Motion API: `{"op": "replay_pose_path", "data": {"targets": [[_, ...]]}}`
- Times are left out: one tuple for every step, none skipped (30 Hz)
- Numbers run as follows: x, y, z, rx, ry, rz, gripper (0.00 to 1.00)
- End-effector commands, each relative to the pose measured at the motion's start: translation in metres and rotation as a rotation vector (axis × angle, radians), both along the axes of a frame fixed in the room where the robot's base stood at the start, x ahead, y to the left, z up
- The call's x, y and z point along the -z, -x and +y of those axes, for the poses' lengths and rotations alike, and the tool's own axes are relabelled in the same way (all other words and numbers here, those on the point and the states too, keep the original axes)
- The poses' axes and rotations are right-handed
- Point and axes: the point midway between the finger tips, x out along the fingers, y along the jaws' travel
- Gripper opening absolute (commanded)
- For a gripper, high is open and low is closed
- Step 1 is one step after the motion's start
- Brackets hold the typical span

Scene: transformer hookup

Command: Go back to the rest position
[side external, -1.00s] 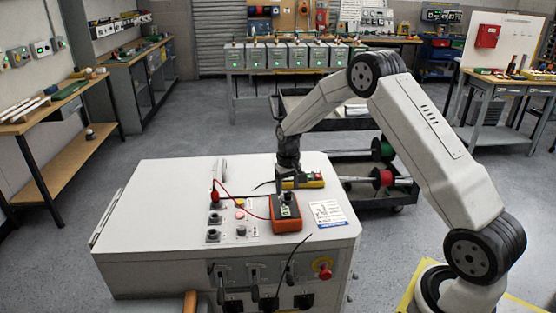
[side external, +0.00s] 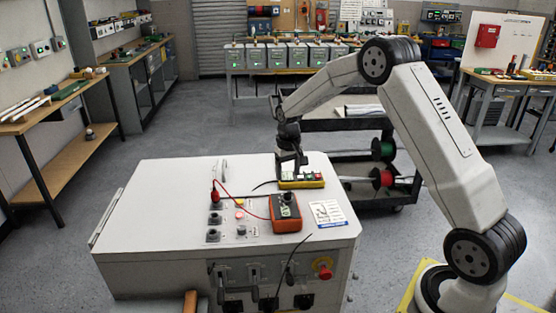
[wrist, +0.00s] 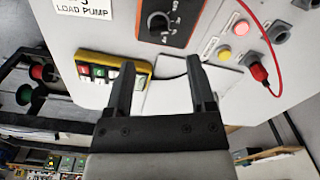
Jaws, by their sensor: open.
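My gripper (side external: 291,163) is raised above the far right part of the white cabinet top (side external: 160,190). In the wrist view its two dark fingers (wrist: 161,88) are apart with nothing between them. A yellow pendant with coloured buttons (side external: 302,181) lies on the cabinet behind the meter, and it also shows left of the fingers in the wrist view (wrist: 140,69). An orange meter with a dark dial (side external: 286,212) lies nearer the front. A red lead (side external: 240,208) runs from it to a red plug (side external: 214,196) standing in a socket on the panel.
Dark sockets (side external: 212,236) and small lamps stand on the cabinet top. A dark cart with cable reels (side external: 382,178) stands behind on the right. Benches line the walls. The air above the cabinet's left part is clear.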

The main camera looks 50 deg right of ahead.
Motion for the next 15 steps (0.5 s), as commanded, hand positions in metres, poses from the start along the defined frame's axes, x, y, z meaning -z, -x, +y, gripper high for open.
{"op": "replay_pose_path", "data": {"targets": [[-0.002, 0.001, 0.003, -0.006, 0.001, -0.003, 0.71], [-0.002, 0.003, 0.006, -0.01, 0.002, -0.005, 0.71], [-0.004, 0.005, 0.009, -0.017, 0.002, -0.008, 0.71], [-0.005, 0.006, 0.012, -0.023, 0.004, -0.012, 0.71], [-0.006, 0.009, 0.016, -0.03, 0.005, -0.015, 0.71], [-0.008, 0.012, 0.022, -0.04, 0.007, -0.02, 0.71], [-0.01, 0.015, 0.027, -0.049, 0.009, -0.025, 0.71], [-0.011, 0.018, 0.031, -0.058, 0.01, -0.031, 0.71], [-0.013, 0.023, 0.038, -0.072, 0.012, -0.037, 0.71], [-0.015, 0.027, 0.044, -0.083, 0.013, -0.043, 0.71], [-0.017, 0.031, 0.05, -0.094, 0.015, -0.048, 0.71], [-0.018, 0.038, 0.057, -0.109, 0.017, -0.057, 0.71], [-0.02, 0.042, 0.063, -0.121, 0.019, -0.063, 0.71], [-0.021, 0.048, 0.069, -0.132, 0.02, -0.07, 0.71], [-0.023, 0.054, 0.076, -0.147, 0.023, -0.078, 0.71]]}}
